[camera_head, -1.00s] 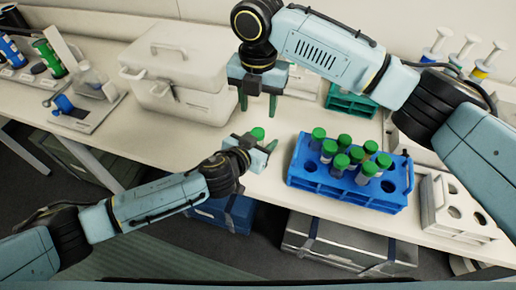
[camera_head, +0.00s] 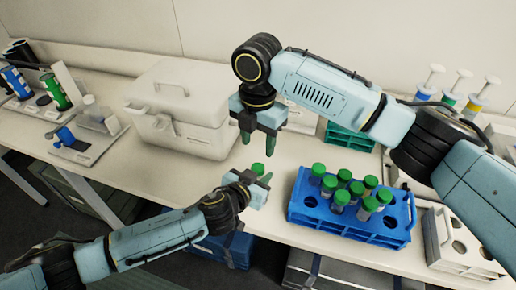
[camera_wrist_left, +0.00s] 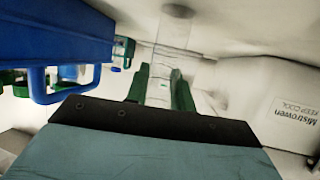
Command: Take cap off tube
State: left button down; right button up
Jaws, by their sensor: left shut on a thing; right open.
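The tube (camera_wrist_left: 175,32) is clear and shows between the green fingers of my left gripper in the left wrist view (camera_wrist_left: 161,90). In the head view its green cap (camera_head: 258,169) sticks up at my left gripper (camera_head: 256,181), which is shut on the tube. The tube's body is mostly hidden there. My right gripper (camera_head: 258,140) is open and empty, with its fingers pointing down. Its fingertips appear just above the green cap, apart from it.
A blue rack (camera_head: 340,226) with several green-capped tubes stands to the right. A white cool box (camera_head: 180,125) stands behind left. A teal rack (camera_head: 348,136) and a white rack (camera_head: 462,243) stand at the right.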

aim_at(258, 167)
jog(key=m, duration=0.5)
jog(key=shift+m, duration=0.3)
jog(key=m, duration=0.3)
jog(key=shift+m, duration=0.3)
jog(key=m, duration=2.7)
jog(key=shift+m, duration=0.4)
jog(key=shift+f, duration=4)
